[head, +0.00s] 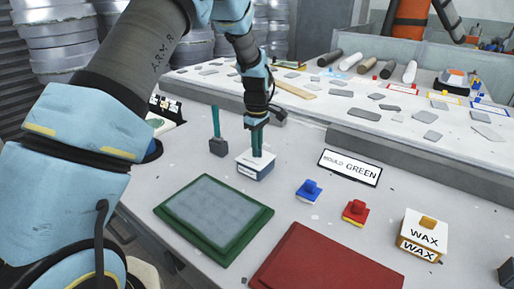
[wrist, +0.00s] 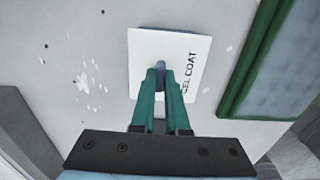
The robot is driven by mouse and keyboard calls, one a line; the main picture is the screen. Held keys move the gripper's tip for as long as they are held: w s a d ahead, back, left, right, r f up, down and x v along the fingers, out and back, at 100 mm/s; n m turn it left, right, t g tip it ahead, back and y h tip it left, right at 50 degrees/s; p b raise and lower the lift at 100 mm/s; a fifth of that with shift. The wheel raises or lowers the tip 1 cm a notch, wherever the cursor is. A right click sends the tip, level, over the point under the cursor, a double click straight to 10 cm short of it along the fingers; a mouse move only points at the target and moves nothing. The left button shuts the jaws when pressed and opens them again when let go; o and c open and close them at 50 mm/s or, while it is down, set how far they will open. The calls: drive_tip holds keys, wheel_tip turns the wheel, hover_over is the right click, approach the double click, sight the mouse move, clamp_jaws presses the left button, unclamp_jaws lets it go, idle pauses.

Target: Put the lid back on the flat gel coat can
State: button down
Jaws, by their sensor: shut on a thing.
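My gripper (head: 257,152) points down at a small flat box-shaped gel coat can (head: 264,171), white on top with blue low on its side. In the wrist view, the fingers (wrist: 161,75) are shut on a blue-grey knob (wrist: 160,68) in the middle of a white rectangular lid (wrist: 147,43) lettered GEL COAT. In the head view, the lid shows no clear gap above the can. The fingers hide part of the lid, and I cannot tell whether it is fully seated.
A dark pot with a green handle (head: 217,147) stands just left of the can. A green mould (head: 215,216) and red mould (head: 330,262) lie in front. Blue (head: 309,191) and red (head: 355,212) knobbed blocks, a WAX box (head: 423,238) and a MOULD GREEN sign (head: 349,168) stand right.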

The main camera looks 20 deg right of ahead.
idle(0.3)
drive_tip(key=c, duration=0.8)
unclamp_jaws()
drive_tip(key=shift+c, duration=0.2)
drive_tip(key=shift+o, duration=0.3)
drive_tip(key=o, duration=0.4)
drive_tip(key=shift+r, duration=0.15)
drive_tip(key=shift+r+p, duration=2.05)
drive_tip(key=shift+r, duration=0.85)
drive_tip(key=shift+c, duration=0.2)
clamp_jaws()
